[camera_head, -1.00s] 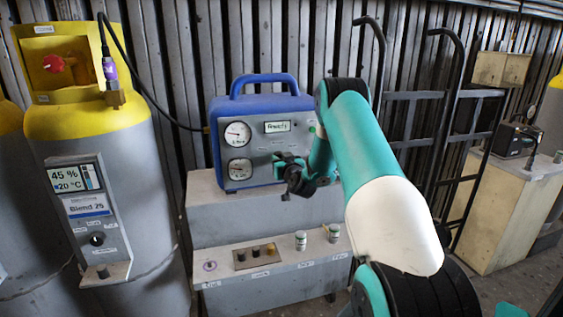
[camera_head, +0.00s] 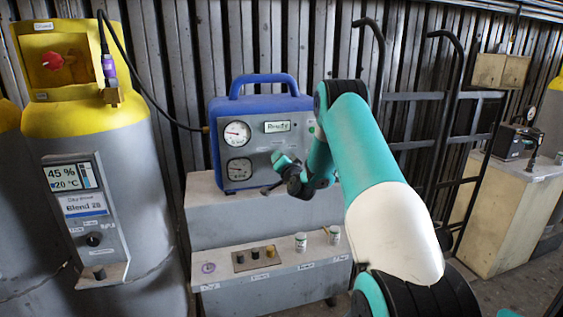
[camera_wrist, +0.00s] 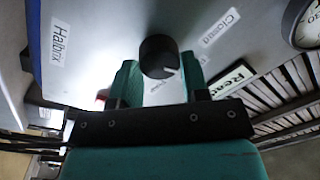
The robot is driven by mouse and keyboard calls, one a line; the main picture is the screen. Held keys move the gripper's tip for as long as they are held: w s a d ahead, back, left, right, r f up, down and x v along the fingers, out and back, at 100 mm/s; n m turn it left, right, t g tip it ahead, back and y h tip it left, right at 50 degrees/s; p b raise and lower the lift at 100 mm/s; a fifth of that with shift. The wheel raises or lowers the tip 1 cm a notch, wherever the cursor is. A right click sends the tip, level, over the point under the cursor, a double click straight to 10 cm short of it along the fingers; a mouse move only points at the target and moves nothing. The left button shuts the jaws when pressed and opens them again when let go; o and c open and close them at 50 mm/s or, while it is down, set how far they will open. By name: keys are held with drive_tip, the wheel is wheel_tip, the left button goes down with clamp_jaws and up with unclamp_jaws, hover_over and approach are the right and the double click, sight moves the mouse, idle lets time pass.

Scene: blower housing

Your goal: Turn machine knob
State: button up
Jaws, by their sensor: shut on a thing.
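The blue machine (camera_head: 262,95) with a grey front panel stands on a grey stepped base, and its small display reads "Ready". In the wrist view a round black knob (camera_wrist: 158,47) with a pale pointer mark sits on the panel. My gripper (camera_wrist: 160,68) has one teal finger on each side of the knob and is shut on it. The label near the right finger looks like "Closed", and the one at the left reads "Halbrix". In the head view my gripper (camera_head: 284,176) is tilted at the lower panel and hides the knob.
Two round gauges (camera_head: 237,133) are on the panel's left. Small knobs and two jars (camera_head: 301,242) stand on the lower ledge. A grey-and-yellow cylinder (camera_head: 95,140) stands at left, joined by a black hose. A black hand truck (camera_head: 412,95) leans behind my arm.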

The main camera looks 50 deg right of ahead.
drive_tip(key=shift+m, duration=1.2)
drive_tip(key=shift+p, duration=0.3)
drive_tip(key=o, duration=0.9)
drive_tip(key=shift+s+f, duration=0.1)
drive_tip(key=b+v, duration=1.6)
drive_tip(key=v, duration=0.1)
drive_tip(key=shift+s+a, duration=0.1)
drive_tip(key=shift+a, duration=0.1)
